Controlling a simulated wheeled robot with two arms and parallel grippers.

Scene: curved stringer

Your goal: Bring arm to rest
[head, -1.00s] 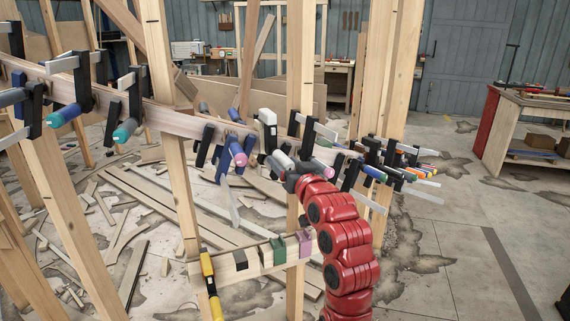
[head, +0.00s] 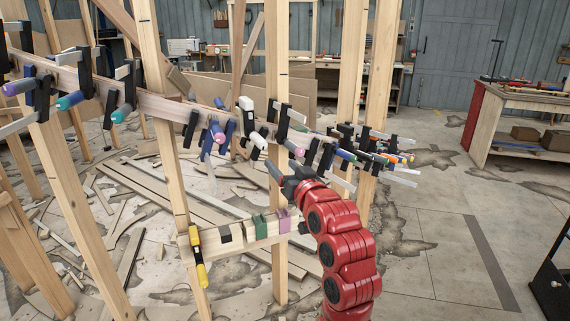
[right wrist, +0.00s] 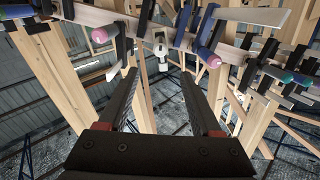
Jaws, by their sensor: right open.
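My right arm is red and rises from the bottom of the head view. Its right gripper (head: 278,176) is near the curved wooden stringer (head: 160,106), just below and in front of the clamps there. In the right wrist view the two dark fingers (right wrist: 165,95) are spread apart with nothing between them. A clamp with a white handle (head: 247,104) sits on the stringer; it also shows in the right wrist view (right wrist: 161,50), beyond the fingertips and apart from them. My left gripper is not in view.
Several clamps with coloured handles (head: 120,113) line the stringer. Upright wooden posts (head: 165,125) stand around it. A lower rail (head: 240,241) carries a yellow clamp (head: 197,258) and coloured blocks. Scrap boards litter the floor. A workbench (head: 520,125) stands at right; floor before it is open.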

